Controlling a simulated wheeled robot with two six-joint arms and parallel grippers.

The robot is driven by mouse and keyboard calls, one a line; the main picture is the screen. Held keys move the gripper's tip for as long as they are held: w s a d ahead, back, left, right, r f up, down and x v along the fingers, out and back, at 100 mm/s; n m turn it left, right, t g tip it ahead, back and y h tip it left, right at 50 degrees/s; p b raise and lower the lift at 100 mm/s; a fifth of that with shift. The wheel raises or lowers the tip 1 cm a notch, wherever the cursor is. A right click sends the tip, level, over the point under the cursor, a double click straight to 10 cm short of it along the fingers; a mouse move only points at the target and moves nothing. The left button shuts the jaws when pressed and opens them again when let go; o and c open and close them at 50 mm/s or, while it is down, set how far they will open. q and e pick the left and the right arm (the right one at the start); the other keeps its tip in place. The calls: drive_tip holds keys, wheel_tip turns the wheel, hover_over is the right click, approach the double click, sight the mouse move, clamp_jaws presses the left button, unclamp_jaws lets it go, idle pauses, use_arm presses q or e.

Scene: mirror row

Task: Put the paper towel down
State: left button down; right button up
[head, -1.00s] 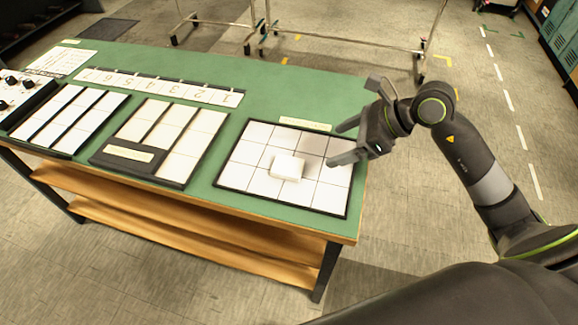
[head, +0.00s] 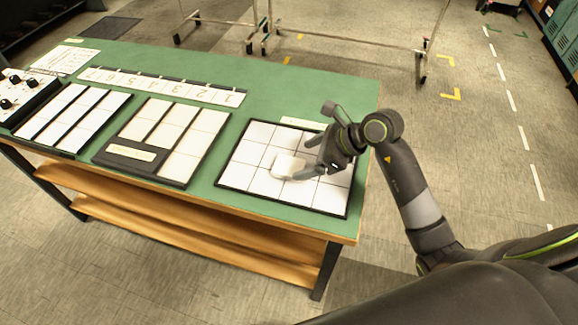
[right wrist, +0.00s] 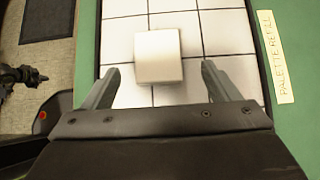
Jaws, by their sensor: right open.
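The paper towel (head: 287,166) appears as a small white block lying on the white tiled board (head: 240,186) on the green table. It also shows in the right wrist view (right wrist: 158,56), near the top middle. My right gripper (head: 303,158) is open and low over the board, just to the right of the paper towel in the head view. In the right wrist view its two fingers point toward the towel, one to each side of its near end. I see no contact between fingers and towel. My left gripper is not seen in the head view.
Two black-framed tile panels (head: 152,178) and a numbered strip (head: 165,86) lie left of the board. A "PALETTE REFILL" label (right wrist: 275,57) lies along the board's far edge. Green table surface (head: 300,85) is free behind. Wheeled racks stand beyond the table.

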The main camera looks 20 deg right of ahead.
sight(289, 166)
drive_tip(key=x, duration=0.5)
drive_tip(key=shift+s+a+r+p, duration=0.1)
drive_tip(key=shift+a+p, duration=0.1)
drive_tip(key=shift+p, duration=0.2)
drive_tip(key=c, duration=1.1)
wheel_tip(289, 166, up, 10)
drive_tip(key=s+d+r, duration=0.1)
drive_tip(key=s, duration=0.2)
drive_tip(key=s+d+r+p, duration=0.1)
drive_tip(key=s+r, duration=0.1)
drive_tip(key=s, duration=0.2)
drive_tip(key=s+d+r+p, duration=0.1)
drive_tip(key=s+d, duration=0.1)
drive_tip(key=s, duration=0.1)
drive_tip(key=shift+s+r, duration=0.2)
drive_tip(key=shift+r, duration=0.1)
